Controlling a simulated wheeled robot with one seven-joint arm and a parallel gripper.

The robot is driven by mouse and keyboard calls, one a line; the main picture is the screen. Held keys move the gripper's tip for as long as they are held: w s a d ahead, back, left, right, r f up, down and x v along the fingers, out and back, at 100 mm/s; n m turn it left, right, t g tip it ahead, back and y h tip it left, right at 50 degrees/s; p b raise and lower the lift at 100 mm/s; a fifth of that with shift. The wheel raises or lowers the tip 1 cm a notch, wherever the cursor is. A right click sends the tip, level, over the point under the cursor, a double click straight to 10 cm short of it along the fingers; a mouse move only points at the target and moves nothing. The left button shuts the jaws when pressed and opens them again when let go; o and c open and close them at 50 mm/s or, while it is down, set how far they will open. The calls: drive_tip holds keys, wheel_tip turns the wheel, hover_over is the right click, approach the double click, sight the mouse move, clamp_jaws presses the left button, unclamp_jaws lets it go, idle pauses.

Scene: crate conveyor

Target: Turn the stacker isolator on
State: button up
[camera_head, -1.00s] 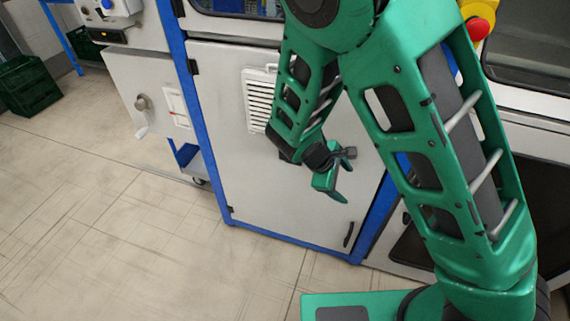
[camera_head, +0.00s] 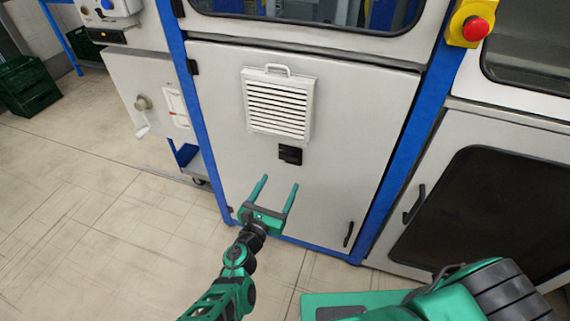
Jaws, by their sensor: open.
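My gripper (camera_head: 280,183) is open and empty, its two green fingers pointing up in front of the grey cabinet door (camera_head: 330,160). A small black fitting (camera_head: 290,154) sits on that door below the vent, just beyond the fingertips and apart from them in the picture.
A white louvred vent (camera_head: 279,104) is above the black fitting. Blue frame posts (camera_head: 205,120) flank the door, which has a black handle (camera_head: 348,234) low right. A red emergency button (camera_head: 475,29) is at upper right. Green crates (camera_head: 28,88) stand far left. The left floor is clear.

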sight(287, 162)
drive_tip(key=shift+n, duration=0.3)
drive_tip(key=x, duration=0.6)
drive_tip(key=a+x, duration=0.1)
drive_tip(key=x, duration=0.3)
drive_tip(key=shift+w+r, duration=0.1)
drive_tip(key=shift+w, duration=0.2)
